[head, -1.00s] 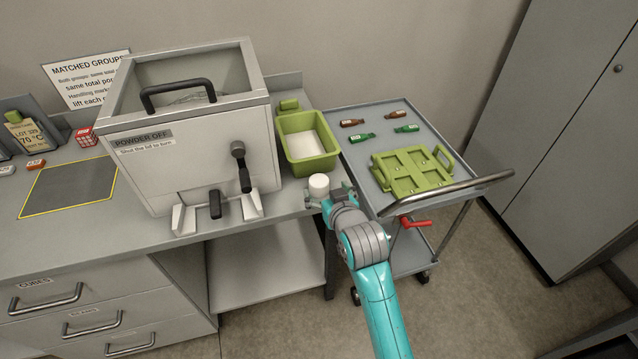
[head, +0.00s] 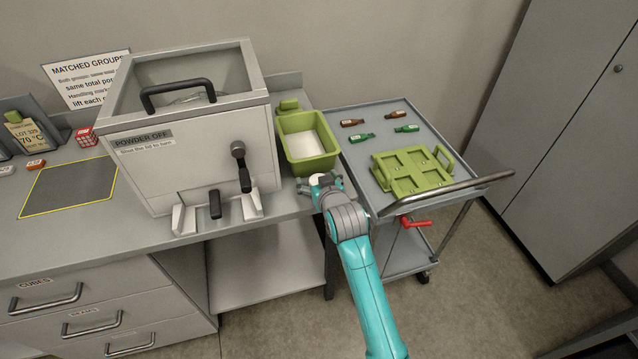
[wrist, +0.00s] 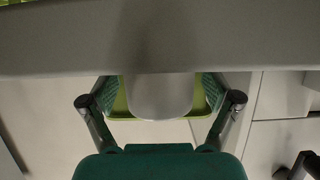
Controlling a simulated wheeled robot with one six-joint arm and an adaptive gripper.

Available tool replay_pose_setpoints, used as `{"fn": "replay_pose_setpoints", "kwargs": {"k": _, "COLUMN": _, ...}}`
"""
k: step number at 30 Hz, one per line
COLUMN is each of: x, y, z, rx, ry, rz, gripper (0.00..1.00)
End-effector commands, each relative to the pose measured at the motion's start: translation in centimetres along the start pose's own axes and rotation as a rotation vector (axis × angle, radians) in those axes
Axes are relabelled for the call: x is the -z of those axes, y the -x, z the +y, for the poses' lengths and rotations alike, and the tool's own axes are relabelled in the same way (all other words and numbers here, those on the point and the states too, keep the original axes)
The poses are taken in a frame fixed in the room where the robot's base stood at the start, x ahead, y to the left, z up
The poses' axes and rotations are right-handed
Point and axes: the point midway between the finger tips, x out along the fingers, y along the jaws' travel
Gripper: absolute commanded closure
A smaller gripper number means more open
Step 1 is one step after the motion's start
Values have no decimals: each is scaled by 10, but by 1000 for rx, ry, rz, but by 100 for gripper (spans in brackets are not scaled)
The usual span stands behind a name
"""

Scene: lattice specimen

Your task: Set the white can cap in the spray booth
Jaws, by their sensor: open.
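The white can cap (head: 319,179) stands at the front edge of the bench, just in front of the green bin. My gripper (head: 319,187) is open around it, and the gripper hides its lower part in the head view. In the wrist view the cap (wrist: 160,97) sits between the two spread fingers of my gripper (wrist: 160,105), and I cannot tell whether they touch it. The spray booth (head: 200,165) is the large grey box to the left, labelled POWDER OFF, with a black handle (head: 178,93) on top and a lever (head: 241,165) in front.
The green bin (head: 333,160) with a white bottom is right behind the cap. A trolley (head: 375,150) to the right carries several small bottles and a green fixture (head: 412,172). A yellow-edged dark mat (head: 68,188) lies left of the booth.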

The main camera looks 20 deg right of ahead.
Motion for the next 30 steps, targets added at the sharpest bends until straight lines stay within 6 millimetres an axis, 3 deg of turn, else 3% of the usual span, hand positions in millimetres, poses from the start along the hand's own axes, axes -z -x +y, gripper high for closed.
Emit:
{"fn": "replay_pose_setpoints", "kwargs": {"k": 1, "x": 0, "y": 0, "z": 0, "rx": 0, "ry": 0, "rz": 0, "gripper": 11}}
{"fn": "replay_pose_setpoints", "kwargs": {"k": 6, "x": 0, "y": 0, "z": 0, "rx": 0, "ry": 0, "rz": 0, "gripper": 53}}
{"fn": "replay_pose_setpoints", "kwargs": {"k": 7, "x": 0, "y": 0, "z": 0, "rx": 0, "ry": 0, "rz": 0, "gripper": 56}}
{"fn": "replay_pose_setpoints", "kwargs": {"k": 20, "x": 5, "y": 2, "z": 0, "rx": 0, "ry": 0, "rz": 0, "gripper": 60}}
{"fn": "replay_pose_setpoints", "kwargs": {"k": 30, "x": 61, "y": 25, "z": 0, "rx": 0, "ry": 0, "rz": 4, "gripper": 60}}
